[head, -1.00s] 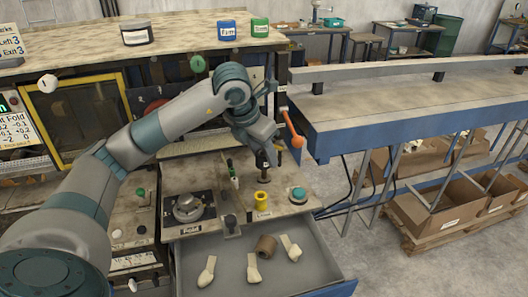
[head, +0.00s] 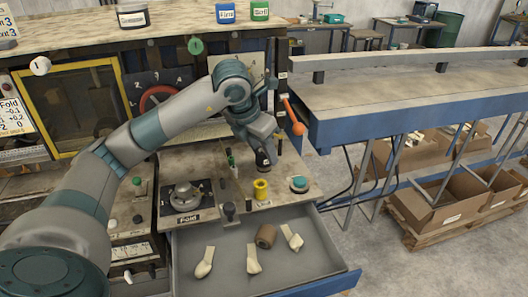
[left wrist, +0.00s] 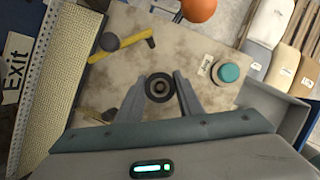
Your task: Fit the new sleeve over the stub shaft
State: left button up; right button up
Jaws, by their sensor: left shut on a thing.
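My left gripper (head: 264,148) points down over the worktop (head: 225,195), behind the yellow flanged spool (head: 261,189). Its fingers are shut on a dark round piece (head: 263,158). In the left wrist view this piece (left wrist: 159,87) shows as dark rings around a darker centre, between the two fingers. I cannot tell whether it is the new sleeve, or whether the stub shaft is inside it. The lower part of the piece and what lies directly beneath it are partly hidden. My right gripper is not in view.
A teal button (head: 299,184) is right of the spool, and an orange knob (head: 298,129) is above it. A round metal fixture (head: 187,197) is left. The open drawer (head: 325,272) holds a brown roll (head: 266,235) and several pale pieces.

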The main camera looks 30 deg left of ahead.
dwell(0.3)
pick_arm(q)
jog(key=o, duration=1.1)
jog(key=shift+o, duration=0.2)
jog(key=shift+r, duration=0.1)
jog(key=shift+s+r+b, duration=0.2)
jog(key=shift+r+b, duration=0.1)
jog(key=shift+r, duration=0.15)
jog(key=b+v, duration=0.2)
jog(key=v, duration=1.4)
jog(key=shift+b, duration=0.35)
jog(key=shift+s+a+r, duration=0.1)
jog(key=shift+a, duration=0.05)
